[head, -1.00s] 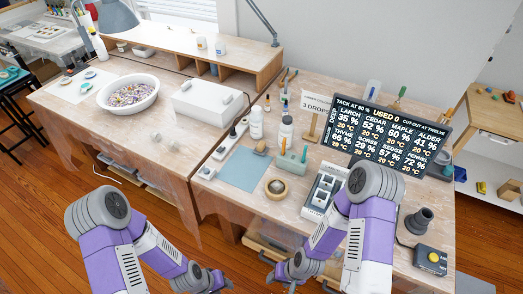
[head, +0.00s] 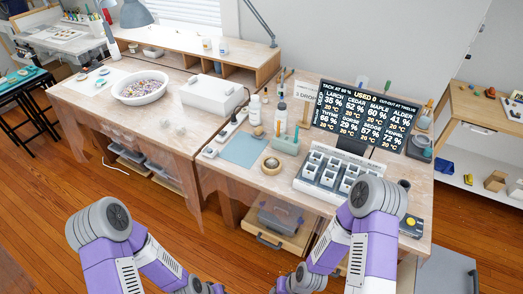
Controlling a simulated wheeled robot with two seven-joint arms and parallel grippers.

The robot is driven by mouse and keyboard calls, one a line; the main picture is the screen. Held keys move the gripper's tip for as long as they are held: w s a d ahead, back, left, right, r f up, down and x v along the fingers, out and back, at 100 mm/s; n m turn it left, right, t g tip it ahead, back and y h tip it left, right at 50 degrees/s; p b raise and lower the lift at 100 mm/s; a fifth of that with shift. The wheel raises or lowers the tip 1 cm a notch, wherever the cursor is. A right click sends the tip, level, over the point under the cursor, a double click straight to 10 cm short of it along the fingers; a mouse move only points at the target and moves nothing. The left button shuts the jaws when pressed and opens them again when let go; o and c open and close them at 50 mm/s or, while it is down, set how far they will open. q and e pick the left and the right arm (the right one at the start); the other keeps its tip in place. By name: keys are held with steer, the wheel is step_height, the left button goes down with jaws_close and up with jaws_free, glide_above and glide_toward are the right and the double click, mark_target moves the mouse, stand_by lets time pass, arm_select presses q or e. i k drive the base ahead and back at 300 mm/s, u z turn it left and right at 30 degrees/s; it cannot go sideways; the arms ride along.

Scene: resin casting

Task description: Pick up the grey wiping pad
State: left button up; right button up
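I cannot make out a grey wiping pad for certain. A flat blue-grey sheet (head: 243,150) lies on the right-hand bench, left of a round tape-like ring (head: 271,165). A small tan block (head: 258,131) sits just behind the sheet. My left gripper (head: 211,289) and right gripper (head: 280,290) are at the bottom edge, in front of and below the bench top. Their fingers are mostly cut off, so I cannot tell whether they are open or shut. Neither is near anything on the bench.
A tray of grey-white cups (head: 333,172) stands before a dark display board (head: 360,113). A bowl of coloured bits (head: 139,89) and a white box (head: 208,98) stand on the left bench.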

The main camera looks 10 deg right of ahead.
mark_target(259, 133)
steer(key=z, duration=0.4)
steer(key=k, duration=0.3)
steer(key=u, duration=1.6)
steer(key=i, duration=1)
steer(key=u, duration=0.05)
